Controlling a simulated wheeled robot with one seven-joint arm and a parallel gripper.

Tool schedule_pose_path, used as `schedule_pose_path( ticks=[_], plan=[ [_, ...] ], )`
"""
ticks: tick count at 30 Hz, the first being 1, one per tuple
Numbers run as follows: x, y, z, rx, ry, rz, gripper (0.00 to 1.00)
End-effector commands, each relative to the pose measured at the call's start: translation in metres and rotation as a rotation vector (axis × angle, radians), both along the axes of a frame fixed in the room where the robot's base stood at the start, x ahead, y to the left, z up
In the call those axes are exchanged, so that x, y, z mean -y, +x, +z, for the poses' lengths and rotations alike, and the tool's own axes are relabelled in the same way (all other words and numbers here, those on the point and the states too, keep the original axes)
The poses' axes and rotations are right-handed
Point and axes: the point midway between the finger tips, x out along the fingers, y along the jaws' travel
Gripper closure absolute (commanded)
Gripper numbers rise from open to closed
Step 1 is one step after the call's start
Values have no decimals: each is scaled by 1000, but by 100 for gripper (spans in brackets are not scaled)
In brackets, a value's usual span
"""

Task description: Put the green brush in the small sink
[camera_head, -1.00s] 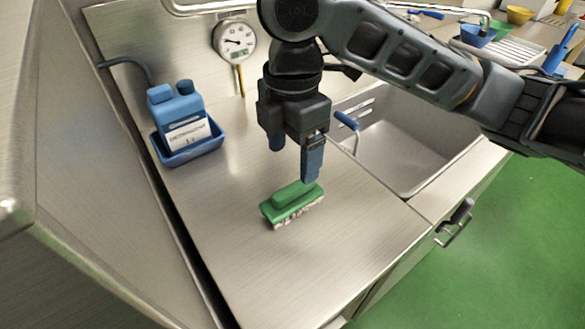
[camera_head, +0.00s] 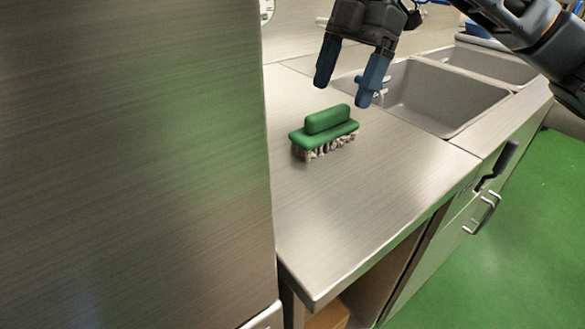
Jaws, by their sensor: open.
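The green brush (camera_head: 327,128) lies on the steel counter with its handle block up and its pale bristles down. My gripper (camera_head: 346,92) is open and empty, with blue fingertips, above and behind the brush as seen here. It looks apart from the brush. A sink basin (camera_head: 440,98) is set into the counter to the right of the brush. A second basin (camera_head: 490,64) lies beyond it. I cannot tell from this view which one is the small sink.
A tall steel cabinet wall (camera_head: 130,160) fills the left side. The steel counter (camera_head: 350,220) is clear in front of the brush. Handles (camera_head: 484,212) stick out from the cabinet front. Green floor (camera_head: 500,270) is open at the right.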

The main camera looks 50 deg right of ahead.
Motion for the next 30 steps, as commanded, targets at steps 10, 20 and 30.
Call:
schedule_pose_path(
  ticks=[10, 20, 30],
  plan=[
    [-1, -4, -21, 8, 18, -12, 17],
    [-18, 7, -57, 8, 15, -12, 17],
    [-25, 9, -71, 8, 16, -13, 17]
  ],
)
